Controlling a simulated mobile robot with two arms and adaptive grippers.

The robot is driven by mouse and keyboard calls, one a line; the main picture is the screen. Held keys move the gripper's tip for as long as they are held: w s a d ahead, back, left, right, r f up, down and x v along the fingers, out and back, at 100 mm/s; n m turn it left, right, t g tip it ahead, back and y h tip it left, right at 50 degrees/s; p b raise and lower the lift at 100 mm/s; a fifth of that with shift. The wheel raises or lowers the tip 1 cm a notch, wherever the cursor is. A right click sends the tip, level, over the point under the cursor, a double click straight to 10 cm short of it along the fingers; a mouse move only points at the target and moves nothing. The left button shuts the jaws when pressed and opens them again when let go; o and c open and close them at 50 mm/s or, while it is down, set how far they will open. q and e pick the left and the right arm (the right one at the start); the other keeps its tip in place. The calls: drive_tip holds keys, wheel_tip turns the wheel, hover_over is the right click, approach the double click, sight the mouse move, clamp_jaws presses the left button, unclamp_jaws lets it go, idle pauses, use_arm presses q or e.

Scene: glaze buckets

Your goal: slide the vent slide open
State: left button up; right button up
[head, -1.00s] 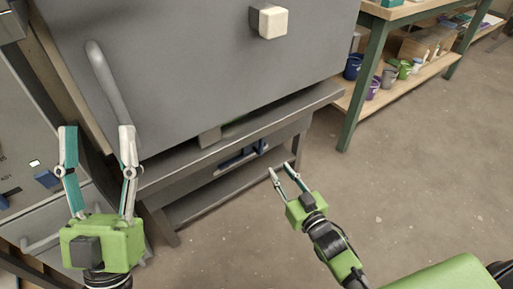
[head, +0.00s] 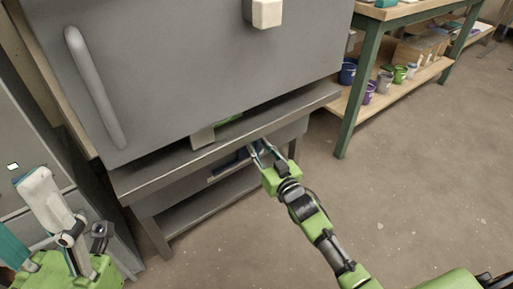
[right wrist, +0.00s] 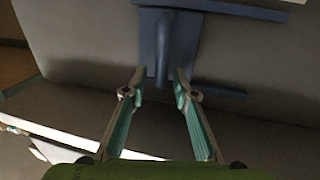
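The vent slide is a blue plate with an upright blue handle, set on the grey front under the kiln. In the right wrist view the slide's handle (right wrist: 174,45) stands ahead, with its lower end near the gap between my right fingertips (right wrist: 162,75). In the head view the vent slide (head: 233,161) is partly hidden by my right gripper (head: 260,148). My right gripper is open; I cannot tell whether it touches the handle. My left gripper (head: 22,212) is open and empty at the lower left, away from the slide.
The large grey kiln (head: 200,65) with a long door handle (head: 95,88) and a pale knob (head: 263,12) stands above. A wooden shelf (head: 400,90) with several small buckets is at the right. The floor (head: 410,190) at the right is clear.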

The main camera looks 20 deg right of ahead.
drive_tip(key=shift+w+a, duration=0.15)
drive_tip(key=shift+w, duration=0.8)
